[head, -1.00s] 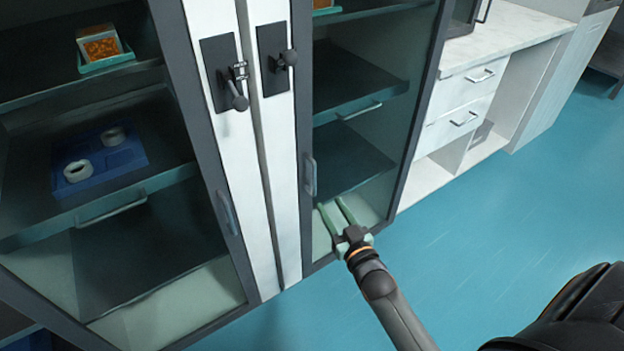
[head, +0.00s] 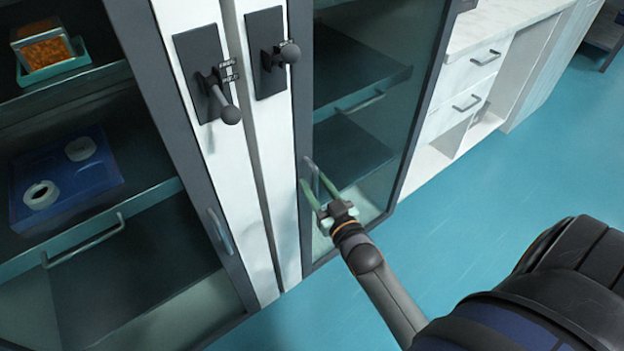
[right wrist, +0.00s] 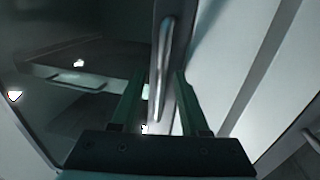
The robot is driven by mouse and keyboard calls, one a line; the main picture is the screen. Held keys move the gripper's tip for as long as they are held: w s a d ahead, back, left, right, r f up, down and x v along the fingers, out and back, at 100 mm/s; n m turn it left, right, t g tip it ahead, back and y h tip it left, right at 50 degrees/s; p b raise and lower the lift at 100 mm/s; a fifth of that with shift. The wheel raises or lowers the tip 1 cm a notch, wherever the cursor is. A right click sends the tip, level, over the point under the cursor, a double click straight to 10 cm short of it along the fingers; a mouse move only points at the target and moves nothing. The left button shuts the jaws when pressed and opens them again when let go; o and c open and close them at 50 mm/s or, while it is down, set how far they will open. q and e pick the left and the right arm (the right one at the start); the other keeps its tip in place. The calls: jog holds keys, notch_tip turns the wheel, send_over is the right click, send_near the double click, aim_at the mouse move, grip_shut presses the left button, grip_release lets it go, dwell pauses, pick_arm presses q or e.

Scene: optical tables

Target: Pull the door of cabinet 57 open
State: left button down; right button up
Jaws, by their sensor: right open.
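No cabinet number is readable. The right glass-door cabinet has a grey door frame (head: 303,120) and a vertical metal bar handle (head: 309,170) low on its left side. Its door looks shut. My right gripper (head: 311,179) is open at this handle, its green fingers pointing at the door. In the right wrist view the handle (right wrist: 164,55) appears between the two finger lines of the gripper (right wrist: 159,76), running up beyond the tips. I cannot tell whether the fingers touch it. My left gripper is not in view.
A left glass cabinet with its own handle (head: 221,232) holds a blue tray (head: 85,185) and an orange-filled box (head: 45,50). Dark lever latches (head: 216,92) sit on the white panels. A white drawer unit (head: 478,75) stands right. The blue floor (head: 500,170) is clear.

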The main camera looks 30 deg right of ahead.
jog(key=shift+c, duration=0.2)
grip_shut()
dwell(1.3)
